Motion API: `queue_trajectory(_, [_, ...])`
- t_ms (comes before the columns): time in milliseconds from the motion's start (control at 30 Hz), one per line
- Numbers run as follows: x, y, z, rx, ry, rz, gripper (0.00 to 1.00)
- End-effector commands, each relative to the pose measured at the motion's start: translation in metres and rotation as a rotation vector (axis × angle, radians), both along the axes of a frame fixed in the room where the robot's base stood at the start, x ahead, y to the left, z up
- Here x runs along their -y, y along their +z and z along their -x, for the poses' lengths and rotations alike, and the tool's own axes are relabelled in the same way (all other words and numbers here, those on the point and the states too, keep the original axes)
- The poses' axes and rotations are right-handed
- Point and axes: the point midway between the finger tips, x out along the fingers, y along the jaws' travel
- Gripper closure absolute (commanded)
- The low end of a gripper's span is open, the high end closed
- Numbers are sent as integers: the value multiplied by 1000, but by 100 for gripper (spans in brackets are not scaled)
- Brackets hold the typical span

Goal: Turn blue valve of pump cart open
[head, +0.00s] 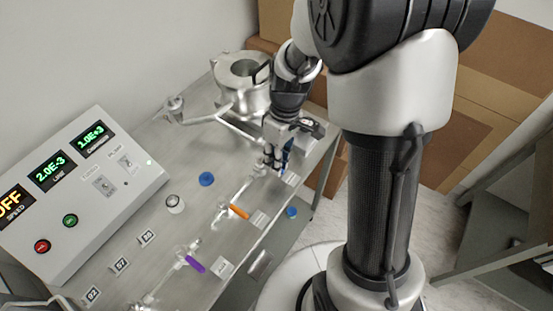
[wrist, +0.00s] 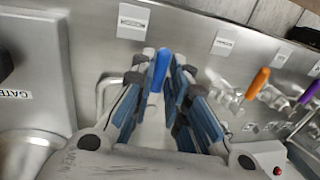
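The blue valve handle (wrist: 160,70) stands between the two fingertips of my gripper (wrist: 161,78) in the wrist view. The fingers, with blue pads, are spread on either side of it, with a gap between them lower down. I cannot tell whether either tip touches the handle. The blue valve's body is mostly hidden by the fingers.
The orange valve (head: 240,211) and purple valve (head: 195,264) stand nearer along the cart. A metal chamber (head: 224,93) with pipes is behind my gripper. A control panel (head: 75,190) stands at left. A blue cap (head: 206,179) and a round fitting (head: 175,203) are on the top.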

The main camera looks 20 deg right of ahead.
Motion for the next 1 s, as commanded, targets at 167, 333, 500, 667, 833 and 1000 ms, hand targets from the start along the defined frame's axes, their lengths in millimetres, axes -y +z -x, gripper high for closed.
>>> queue_trajectory(167, [0,0,0,0,0,0,100])
queue_trajectory(333, [0,0,0,0,0,0,100])
queue_trajectory(500, [0,0,0,0,0,0,100])
queue_trajectory(667, [0,0,0,0,0,0,100])
queue_trajectory(833, [1,0,-1,0,12,0,100])
queue_trajectory(1000, [3,0,-2,-2,68,0,100])
